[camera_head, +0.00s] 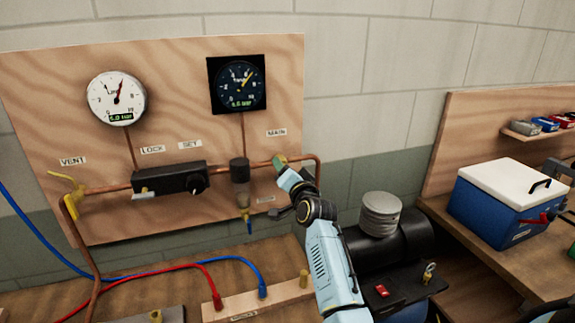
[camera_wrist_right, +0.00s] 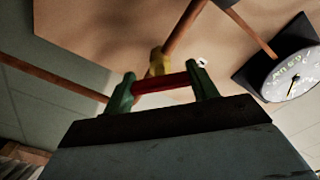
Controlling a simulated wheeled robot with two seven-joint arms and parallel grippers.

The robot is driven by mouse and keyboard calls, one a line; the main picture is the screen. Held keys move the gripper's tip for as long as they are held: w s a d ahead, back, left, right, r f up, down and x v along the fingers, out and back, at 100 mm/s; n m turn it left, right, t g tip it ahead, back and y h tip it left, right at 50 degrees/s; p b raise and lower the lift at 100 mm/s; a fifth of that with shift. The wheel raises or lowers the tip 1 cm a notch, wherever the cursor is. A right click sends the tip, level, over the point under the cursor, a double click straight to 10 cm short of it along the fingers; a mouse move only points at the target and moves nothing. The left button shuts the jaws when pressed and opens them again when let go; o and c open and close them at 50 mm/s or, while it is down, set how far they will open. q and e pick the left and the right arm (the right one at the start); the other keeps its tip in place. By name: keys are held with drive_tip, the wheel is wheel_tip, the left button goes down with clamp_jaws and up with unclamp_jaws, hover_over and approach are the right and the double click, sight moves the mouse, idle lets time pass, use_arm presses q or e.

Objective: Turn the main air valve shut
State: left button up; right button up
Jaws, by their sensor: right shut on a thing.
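The main air valve sits on the copper pipe (camera_head: 262,167) below the MAIN label (camera_head: 276,132). In the head view my right gripper (camera_head: 280,163) is at this valve and hides most of it. In the right wrist view the yellow valve body (camera_wrist_right: 158,62) shows with a red handle (camera_wrist_right: 160,86) in front of it. My right gripper (camera_wrist_right: 162,88) has its two green fingers at the ends of the red handle and is shut on it. The handle lies across the view, at an angle to the pipe. My left gripper is not in view.
Two gauges, a white one (camera_head: 117,98) and a dark one (camera_head: 237,83), hang on the wooden panel (camera_head: 180,65). A black regulator (camera_head: 170,178) and a yellow vent valve (camera_head: 70,190) are left. A black compressor (camera_head: 385,245) and a blue cooler (camera_head: 500,205) stand right.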

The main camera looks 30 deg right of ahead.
drive_tip(key=m+p, duration=0.2)
drive_tip(key=m, duration=0.2)
drive_tip(key=shift+r+m, duration=0.1)
drive_tip(key=shift+m, duration=0.2)
drive_tip(key=shift+m+p, duration=0.8)
drive_tip(key=shift+m, duration=1.5)
drive_tip(key=o, duration=1)
drive_tip(key=v, duration=1.3)
drive_tip(key=shift+s, duration=0.2)
